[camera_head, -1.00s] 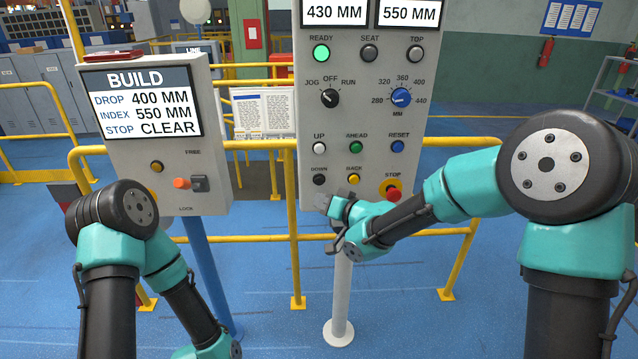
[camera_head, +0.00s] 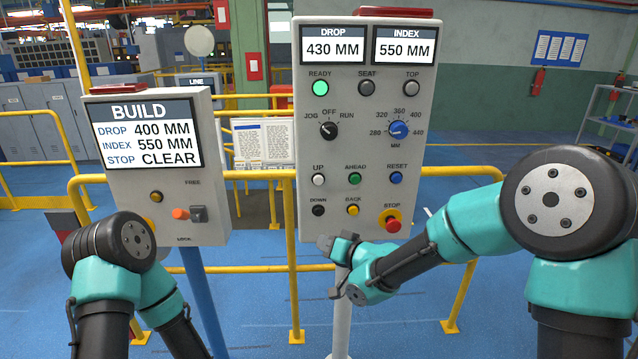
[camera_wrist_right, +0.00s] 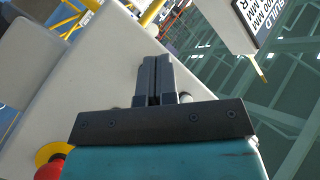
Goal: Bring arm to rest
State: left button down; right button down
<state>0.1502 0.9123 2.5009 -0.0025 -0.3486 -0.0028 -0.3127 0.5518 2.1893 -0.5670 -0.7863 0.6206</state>
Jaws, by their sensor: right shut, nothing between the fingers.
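My right gripper (camera_head: 326,243) is at the lower edge of the grey control panel (camera_head: 440,120), below the black DOWN button (camera_head: 318,210). In the right wrist view its two fingers (camera_wrist_right: 153,80) are together with nothing between them, in front of the panel face. I cannot tell whether it touches the panel. The red STOP button (camera_head: 393,225) is to the right of the gripper, and it also shows in the right wrist view (camera_wrist_right: 50,171). My left arm is folded low at the left; its gripper is out of the picture.
The panel's displays read 430 MM and 550 MM, and its green READY lamp (camera_head: 320,88) is lit. A BUILD box (camera_head: 140,185) on a blue post (camera_head: 200,290) stands at the left, reading DROP 400 MM, INDEX 550 MM. A yellow railing (camera_head: 293,260) runs behind both.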

jog(key=s+d+f+m+g+h, duration=0.1)
jog(key=s+d+f+h, duration=0.2)
jog(key=f, duration=0.5)
jog(key=s+d+f+m+g+h, duration=0.1)
jog(key=s+d+f+g, duration=0.1)
jog(key=d+f, duration=0.45)
jog(key=s+d+f+m+g+h, duration=0.1)
jog(key=s+d+f+h, duration=0.15)
jog(key=f, duration=0.65)
jog(key=s+d+f+g, duration=0.3)
jog(key=s+f, duration=0.4)
jog(key=s, duration=0.3)
jog(key=s+d+f+g+h, duration=0.1)
jog(key=s+d+f+g, duration=0.2)
jog(key=s+d+f, duration=0.3)
jog(key=s+f, duration=0.1)
jog(key=s, duration=0.3)
jog(key=shift+f+m, duration=0.15)
jog(key=shift+m, duration=0.25)
jog(key=shift+h, duration=0.25)
dwell(2.0)
